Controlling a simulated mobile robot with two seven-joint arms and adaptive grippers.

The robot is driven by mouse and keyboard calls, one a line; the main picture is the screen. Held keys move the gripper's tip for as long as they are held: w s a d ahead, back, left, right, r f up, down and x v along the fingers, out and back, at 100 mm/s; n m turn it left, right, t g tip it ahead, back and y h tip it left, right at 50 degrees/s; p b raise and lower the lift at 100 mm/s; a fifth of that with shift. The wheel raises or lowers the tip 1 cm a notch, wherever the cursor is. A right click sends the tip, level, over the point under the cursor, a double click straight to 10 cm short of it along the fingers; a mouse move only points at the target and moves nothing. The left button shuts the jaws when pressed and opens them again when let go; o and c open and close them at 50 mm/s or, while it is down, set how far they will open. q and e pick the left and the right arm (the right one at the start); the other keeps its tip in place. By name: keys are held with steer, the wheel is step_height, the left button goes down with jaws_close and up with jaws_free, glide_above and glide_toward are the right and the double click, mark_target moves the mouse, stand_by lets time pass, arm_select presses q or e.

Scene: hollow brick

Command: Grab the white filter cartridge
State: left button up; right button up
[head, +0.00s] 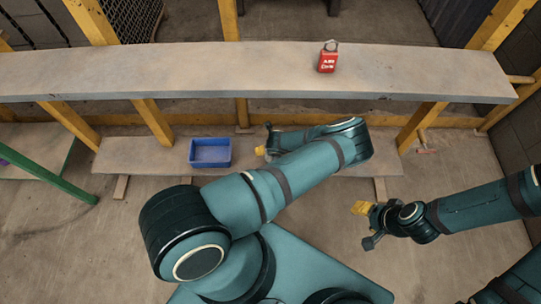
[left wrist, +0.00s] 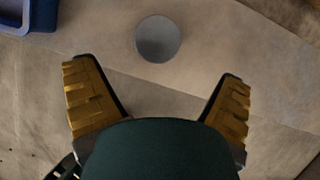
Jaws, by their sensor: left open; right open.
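A round grey-white top (left wrist: 158,38), which appears to be the white filter cartridge seen end-on, stands on the plank in the left wrist view. In the head view I cannot make it out; my left arm covers that part of the lower plank. My left gripper (left wrist: 157,90) is open and empty, its yellow-padded fingers spread wide. The round top lies beyond the fingertips, roughly centred between them and not touching. In the head view only a bit of the left gripper (head: 262,150) shows. My right gripper (head: 366,223) is open and empty over the floor at right.
A blue bin (head: 210,153) sits on the lower plank (head: 140,158), left of my left gripper; its corner shows in the left wrist view (left wrist: 42,16). A red padlock-shaped item (head: 328,60) stands on the upper plank (head: 180,72). A green rail (head: 50,175) is at left.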

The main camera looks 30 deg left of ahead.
arm_select(q)
steer(key=x, duration=0.3)
steer(key=shift+b, duration=0.3)
steer(key=x, duration=0.1)
steer(key=b+x, duration=0.1)
steer(key=x, duration=0.1)
steer(key=b+x, duration=0.1)
steer(key=x, duration=0.1)
steer(key=shift+a, duration=0.35)
steer(key=shift+r, duration=0.1)
steer(key=c, duration=1.3)
